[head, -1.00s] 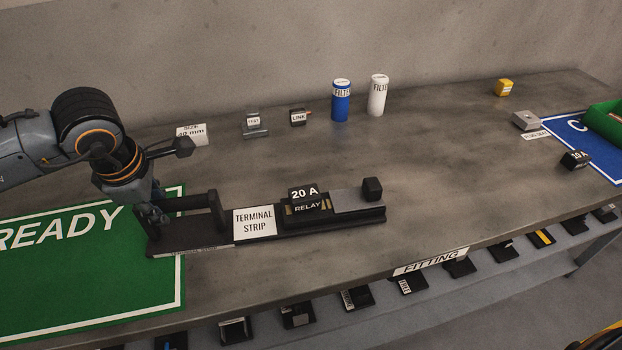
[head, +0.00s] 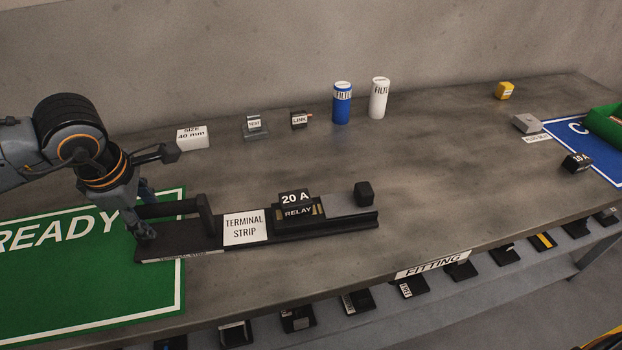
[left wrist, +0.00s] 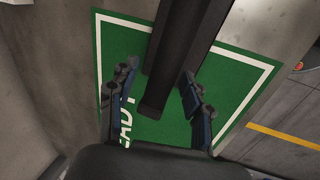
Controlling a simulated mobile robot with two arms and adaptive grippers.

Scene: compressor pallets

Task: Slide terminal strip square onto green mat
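The terminal strip (head: 330,226) is a long black base with a white label, a 20 A relay block (head: 296,200) and an upright black handle at its left part. Its left end lies over the right border of the green READY mat (head: 70,270); the rest extends right over bare table. My left gripper (head: 145,213) is low at that left end. In the left wrist view its fingers (left wrist: 158,90) stand on either side of the black bar (left wrist: 175,60), with green visible between the left finger and the bar. My right gripper is not in view.
A size 40 mm sign (head: 192,138), test block (head: 255,127), link block (head: 300,120), and blue (head: 342,103) and white (head: 379,98) filters stand behind. A blue mat (head: 590,150) and green bin (head: 606,124) are far right. The front table edge is close.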

